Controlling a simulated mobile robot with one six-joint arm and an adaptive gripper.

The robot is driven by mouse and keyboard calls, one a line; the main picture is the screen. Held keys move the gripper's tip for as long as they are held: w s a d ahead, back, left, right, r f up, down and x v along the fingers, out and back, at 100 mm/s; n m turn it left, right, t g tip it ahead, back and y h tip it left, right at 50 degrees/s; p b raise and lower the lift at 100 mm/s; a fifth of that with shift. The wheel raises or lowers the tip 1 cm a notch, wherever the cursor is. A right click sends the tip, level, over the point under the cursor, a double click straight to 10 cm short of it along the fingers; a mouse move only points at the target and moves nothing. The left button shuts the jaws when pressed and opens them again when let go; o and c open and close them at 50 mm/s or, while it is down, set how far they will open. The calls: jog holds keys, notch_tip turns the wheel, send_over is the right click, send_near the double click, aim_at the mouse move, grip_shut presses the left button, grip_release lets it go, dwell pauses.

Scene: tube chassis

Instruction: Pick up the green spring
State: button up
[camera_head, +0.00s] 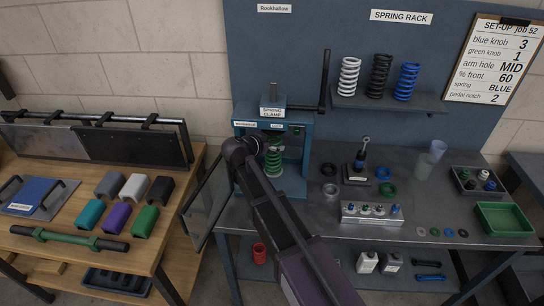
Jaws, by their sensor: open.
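The green spring (273,162) stands upright inside the blue spring clamp (242,125), on the left part of the grey bench. My arm reaches up from the bottom of the picture, and its wrist is at the front left of the clamp. My gripper (266,139) is small and dark, open, and close to the upper end of the green spring. I cannot tell whether it touches the spring. My arm hides part of the clamp's left front and the spring's lower left side.
White, black and blue (406,82) springs stand on the rack shelf (395,103). A shock absorber (362,160), loose rings, a knob block (371,214) and a green tray (505,219) occupy the bench to the right.

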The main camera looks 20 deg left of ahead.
jog(key=c, duration=1.2)
jog(key=shift+r, duration=0.15)
jog(key=s+d, duration=0.1)
jog(key=s, duration=0.5)
jog(key=s+d, duration=0.1)
jog(key=s, duration=0.4)
jog(key=s+d, duration=0.2)
jog(key=s, duration=0.4)
jog(key=shift+s, duration=0.3)
